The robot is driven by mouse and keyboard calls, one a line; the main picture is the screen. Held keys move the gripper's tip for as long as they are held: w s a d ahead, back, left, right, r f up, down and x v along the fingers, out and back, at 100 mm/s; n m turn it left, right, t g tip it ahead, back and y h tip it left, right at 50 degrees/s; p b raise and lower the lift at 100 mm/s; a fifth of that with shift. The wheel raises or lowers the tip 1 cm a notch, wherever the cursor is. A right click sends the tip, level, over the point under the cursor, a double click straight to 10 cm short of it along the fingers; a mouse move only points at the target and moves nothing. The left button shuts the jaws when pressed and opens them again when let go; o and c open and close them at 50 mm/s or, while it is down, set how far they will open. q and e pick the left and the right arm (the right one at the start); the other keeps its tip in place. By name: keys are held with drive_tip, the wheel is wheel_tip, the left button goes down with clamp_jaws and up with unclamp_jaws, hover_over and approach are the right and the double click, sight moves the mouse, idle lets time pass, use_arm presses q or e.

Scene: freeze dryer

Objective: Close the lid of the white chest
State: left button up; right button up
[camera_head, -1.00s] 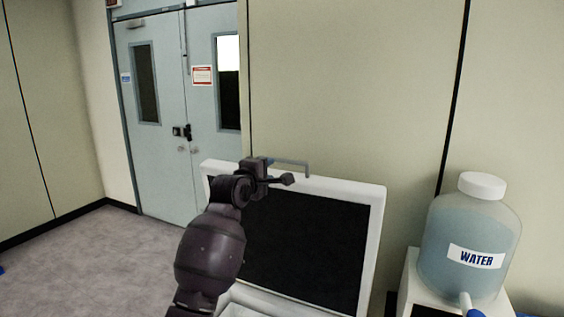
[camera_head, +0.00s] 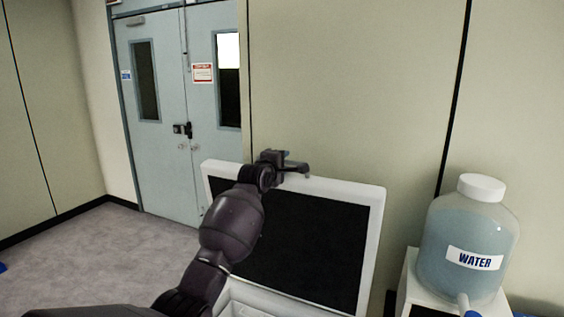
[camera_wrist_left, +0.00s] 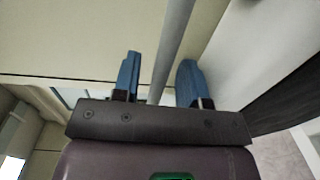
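The white chest (camera_head: 262,304) stands below the middle of the head view, with only part of its body in view. Its lid (camera_head: 374,225) stands raised, white-framed with a dark inner face. A grey bar handle (camera_wrist_left: 173,45) at the lid's top edge runs between the two blue fingers of my left gripper (camera_wrist_left: 158,72) in the left wrist view. The fingers are apart, with a clear gap between the bar and the left-hand finger. In the head view my left gripper (camera_head: 288,163) is at the lid's top edge and hides most of the handle.
A large water bottle (camera_head: 466,240) stands on a white-topped unit (camera_head: 408,285) right of the chest. A wall (camera_head: 350,90) is close behind the lid. Grey double doors (camera_head: 170,120) are at the back left, with open floor (camera_head: 85,260) before them.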

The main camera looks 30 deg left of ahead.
use_arm(q)
clamp_jaws()
idle(0.3)
drive_tip(key=shift+f, duration=0.1)
